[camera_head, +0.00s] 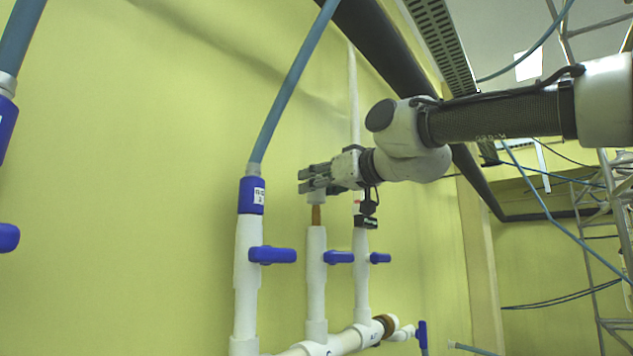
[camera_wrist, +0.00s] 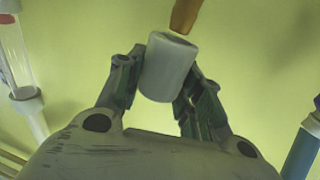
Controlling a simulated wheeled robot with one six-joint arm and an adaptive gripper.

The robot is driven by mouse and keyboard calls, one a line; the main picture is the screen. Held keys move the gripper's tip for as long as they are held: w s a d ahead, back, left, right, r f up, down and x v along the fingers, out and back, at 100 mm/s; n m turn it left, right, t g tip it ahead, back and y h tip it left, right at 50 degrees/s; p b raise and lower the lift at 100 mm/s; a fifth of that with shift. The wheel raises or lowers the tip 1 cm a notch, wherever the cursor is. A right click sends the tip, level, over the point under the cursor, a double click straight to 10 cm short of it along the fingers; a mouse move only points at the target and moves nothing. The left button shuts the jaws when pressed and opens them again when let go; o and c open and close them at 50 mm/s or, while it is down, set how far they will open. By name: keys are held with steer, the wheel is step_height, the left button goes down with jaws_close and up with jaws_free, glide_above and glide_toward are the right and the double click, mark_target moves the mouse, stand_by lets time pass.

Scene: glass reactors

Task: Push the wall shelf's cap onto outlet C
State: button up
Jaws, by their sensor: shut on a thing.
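My gripper (camera_head: 311,182) is shut on a pale grey-white cap (camera_wrist: 167,72), a short cylinder held between the two fingers. In the head view the cap (camera_head: 316,198) shows just below the fingers, over the brown stub (camera_head: 316,215) on top of the middle white pipe (camera_head: 316,270), which has a blue valve handle (camera_head: 339,257). In the wrist view the brown stub (camera_wrist: 185,14) ends right at the cap's rim. I cannot tell whether they touch. A dark mark at the foot of the middle pipe is too small to read surely.
To the left stands a white pipe with a blue coupling (camera_head: 251,195) and a blue hose (camera_head: 290,95) rising from it. Another white pipe (camera_head: 361,270) with a blue handle stands close on the right. The yellow wall (camera_head: 130,180) is behind. Scaffolding (camera_head: 605,230) stands far right.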

mark_target(317, 205)
steer(key=shift+f, duration=0.4)
steer(key=shift+f, duration=0.35)
steer(key=shift+f, duration=1.7)
stand_by(0.7)
steer(key=o, duration=1.1)
steer(key=v, duration=1.2)
